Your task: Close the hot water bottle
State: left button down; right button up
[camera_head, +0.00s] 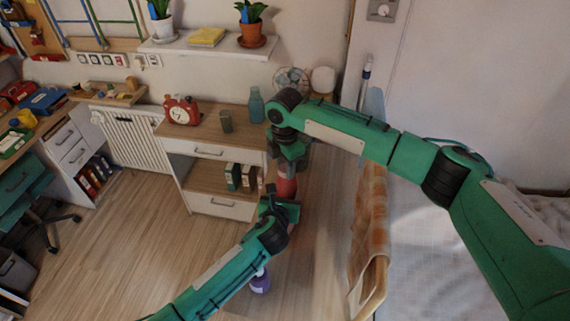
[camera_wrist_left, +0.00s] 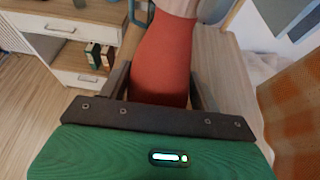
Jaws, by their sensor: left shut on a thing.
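The red hot water bottle (camera_head: 287,188) stands between my two grippers in the head view, with a paler pinkish part at its top. In the left wrist view its red body (camera_wrist_left: 162,60) sits between my left fingers and narrows upward. My left gripper (camera_head: 284,200) is shut on its lower part. My right gripper (camera_head: 289,160) is right above, at the pale top. Its fingers are mostly hidden, so I cannot tell whether they are closed on anything. The bottle's mouth and any cap are hidden too.
A purple object (camera_head: 260,282) is below my left arm.

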jog(key=shift+c, duration=0.6)
jog(key=m, duration=0.7)
jog(key=shift+m, duration=0.4)
jog(key=m, duration=0.7)
jog(key=o, duration=1.1)
jog(key=shift+o, duration=0.2)
notch_tip(320, 180, up, 12)
